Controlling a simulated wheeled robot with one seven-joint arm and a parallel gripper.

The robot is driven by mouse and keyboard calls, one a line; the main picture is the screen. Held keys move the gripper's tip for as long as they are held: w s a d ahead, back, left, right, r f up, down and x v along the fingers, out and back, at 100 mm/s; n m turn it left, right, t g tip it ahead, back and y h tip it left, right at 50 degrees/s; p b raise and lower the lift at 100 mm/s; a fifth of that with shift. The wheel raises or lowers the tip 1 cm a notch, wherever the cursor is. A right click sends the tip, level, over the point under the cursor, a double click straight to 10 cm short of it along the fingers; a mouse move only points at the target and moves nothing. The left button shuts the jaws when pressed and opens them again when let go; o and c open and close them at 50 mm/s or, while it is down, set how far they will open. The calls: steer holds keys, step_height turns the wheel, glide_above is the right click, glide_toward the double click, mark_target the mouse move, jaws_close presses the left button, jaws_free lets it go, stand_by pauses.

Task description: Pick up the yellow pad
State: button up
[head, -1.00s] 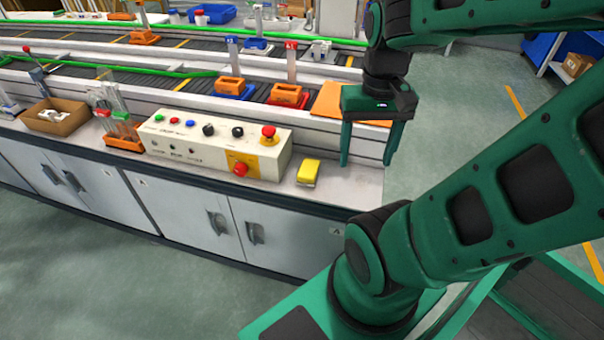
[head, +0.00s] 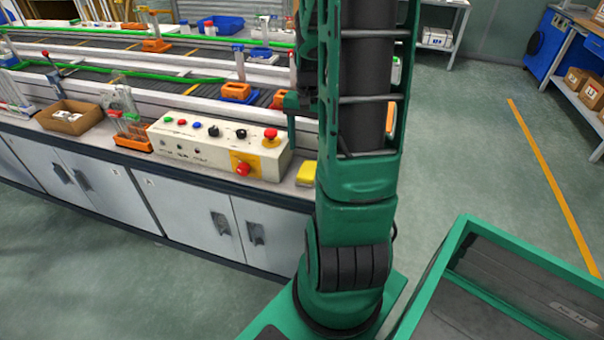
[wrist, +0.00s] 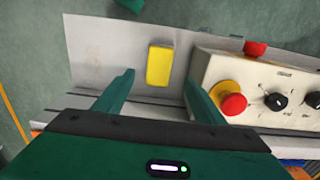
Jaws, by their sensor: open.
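The yellow pad (head: 306,173) lies on the bench top, just right of the control box, in the head view. My arm partly covers its right side there. In the wrist view the whole yellow pad (wrist: 160,66) shows, lying flat on the grey bench surface. My gripper (wrist: 157,80) is open in the wrist view, its two green fingers spread and empty, with the pad seen between and beyond the fingertips. In the head view only a little of my gripper (head: 291,120) shows beside my arm, above the bench near the pad.
The control box (head: 218,145) with buttons, knobs and red emergency stops stands close to the pad. A cardboard box (head: 68,117) and an orange-based rack (head: 130,135) stand further left. Behind runs the conveyor (head: 170,85). Bare bench top (wrist: 100,50) lies beside the pad.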

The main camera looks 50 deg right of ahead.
mark_target(307, 168)
step_height(307, 168, down, 4)
steer(key=shift+r, duration=0.2)
steer(key=shift+w+d+f, duration=0.15)
steer(key=shift+d+f, duration=0.05)
steer(key=shift+f, duration=1.1)
steer(key=shift+w+d+f, duration=0.1)
steer(key=shift+d+f, duration=0.05)
steer(key=shift+f, duration=1.15)
steer(key=c, duration=1.3)
steer(key=shift+o, duration=0.2)
steer(key=shift+r, duration=0.1)
step_height(307, 168, up, 10)
